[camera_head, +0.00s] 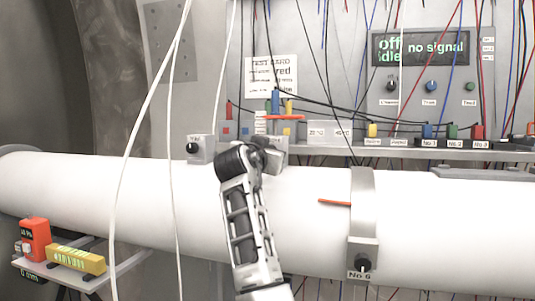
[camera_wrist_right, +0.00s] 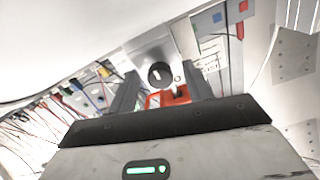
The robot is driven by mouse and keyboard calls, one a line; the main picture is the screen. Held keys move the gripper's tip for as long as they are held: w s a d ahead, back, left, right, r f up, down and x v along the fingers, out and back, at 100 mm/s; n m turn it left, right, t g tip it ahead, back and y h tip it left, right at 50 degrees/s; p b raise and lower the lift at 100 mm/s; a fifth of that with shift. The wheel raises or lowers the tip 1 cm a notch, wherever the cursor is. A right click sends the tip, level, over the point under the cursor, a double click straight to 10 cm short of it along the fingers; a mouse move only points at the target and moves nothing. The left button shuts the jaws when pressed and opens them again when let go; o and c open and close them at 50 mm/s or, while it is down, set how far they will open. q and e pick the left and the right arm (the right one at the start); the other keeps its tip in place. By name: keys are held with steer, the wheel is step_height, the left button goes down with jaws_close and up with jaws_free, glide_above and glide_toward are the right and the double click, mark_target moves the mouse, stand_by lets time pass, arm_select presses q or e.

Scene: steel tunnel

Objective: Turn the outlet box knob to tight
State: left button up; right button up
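In the right wrist view a grey box (camera_wrist_right: 151,50) carries a round black knob (camera_wrist_right: 158,72) with a pale mark. The knob shows between the two spread fingers of my right gripper (camera_wrist_right: 161,90). A gap shows on either side of it, and I see no finger touching it. An orange-red part (camera_wrist_right: 168,97) shows beside the knob. In the head view my right gripper (camera_head: 270,148) is above the white pipe, and it hides the box's front and knob there. No readable label shows on this box. My left gripper is out of view.
The white pipe (camera_head: 120,184) runs across the front. Another knob box (camera_head: 202,149) stands left of my gripper, and a No 6 clamp (camera_head: 363,215) sits on the right. White cables (camera_head: 171,120) hang at the left. Coloured sockets (camera_head: 452,131) line the shelf.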

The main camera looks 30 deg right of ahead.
steer(key=b+v, duration=0.1)
steer(key=v, duration=1.5)
steer(key=shift+b, duration=0.35)
steer(key=shift+w, duration=0.1)
